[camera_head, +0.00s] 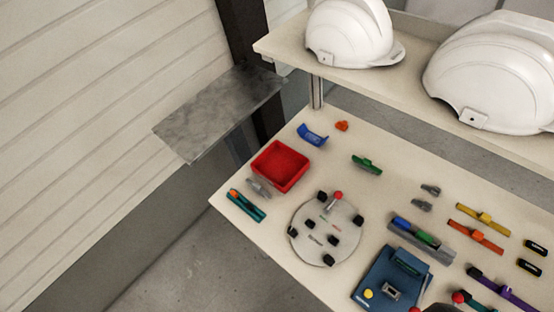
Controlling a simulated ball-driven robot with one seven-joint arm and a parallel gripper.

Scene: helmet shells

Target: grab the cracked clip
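No crack can be made out at this size, so I cannot tell which piece is the cracked clip. Small clip-like pieces lie on the bench (385,150): a green one (366,164), an orange one (341,126), a grey one (258,187) beside the red tray (280,166), and two small grey ones (430,190) (421,204) right of centre. Two black pieces (535,247) (529,268) lie at the right. My gripper is not visible in this view.
A round plate (312,222) with black knobs, a blue fixture (378,279) and a grey rack (421,240) stand on the bench. Two white helmet shells (350,33) (497,75) sit on a raised shelf (290,42) behind. A grey metal plate (215,115) juts out at left.

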